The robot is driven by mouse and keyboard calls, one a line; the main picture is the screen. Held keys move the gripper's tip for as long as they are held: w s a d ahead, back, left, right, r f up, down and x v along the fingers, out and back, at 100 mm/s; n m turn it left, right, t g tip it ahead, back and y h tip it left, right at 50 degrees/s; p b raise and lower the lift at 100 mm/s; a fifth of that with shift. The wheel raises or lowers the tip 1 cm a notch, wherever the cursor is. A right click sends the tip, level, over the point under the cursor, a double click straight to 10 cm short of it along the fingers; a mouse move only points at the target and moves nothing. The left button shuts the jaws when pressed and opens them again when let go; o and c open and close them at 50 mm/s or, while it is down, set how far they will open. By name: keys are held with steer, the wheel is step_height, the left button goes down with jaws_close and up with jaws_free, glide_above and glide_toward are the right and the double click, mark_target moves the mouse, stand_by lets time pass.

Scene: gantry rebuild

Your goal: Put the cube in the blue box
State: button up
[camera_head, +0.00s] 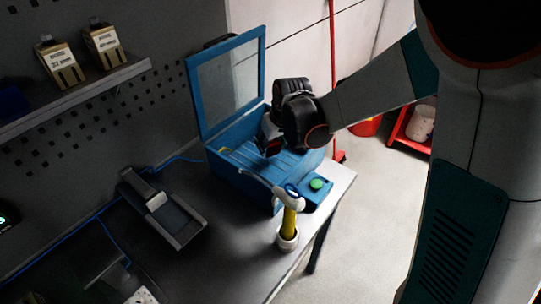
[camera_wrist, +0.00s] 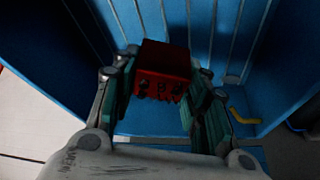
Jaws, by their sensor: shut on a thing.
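The blue box (camera_head: 238,180) stands on the table with its lid (camera_head: 197,98) raised at the back. My gripper (camera_head: 273,146) is over the box's open top, near its right part. In the wrist view my gripper (camera_wrist: 163,88) is shut on a red cube (camera_wrist: 165,58), with a green-padded finger on each side of it. The box's ribbed blue inside (camera_wrist: 225,35) lies behind and around the cube in that view. In the head view only a small red bit of the cube shows under the gripper. I cannot tell whether the cube touches the box floor.
A blue button unit with a green button (camera_head: 316,184) sits at the box's front right. A hammer (camera_head: 289,215) stands in a white holder before the box. A grey tray device (camera_head: 165,210) lies to the left. A shelf (camera_head: 75,95) holds small cartons. The front table is fairly clear.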

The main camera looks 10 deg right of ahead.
mark_target(271, 154)
steer(key=shift+f+b, duration=0.6)
steer(key=shift+f, duration=1.75)
steer(key=shift+f, duration=0.2)
steer(key=o, duration=1.3)
steer(key=shift+r, duration=0.15)
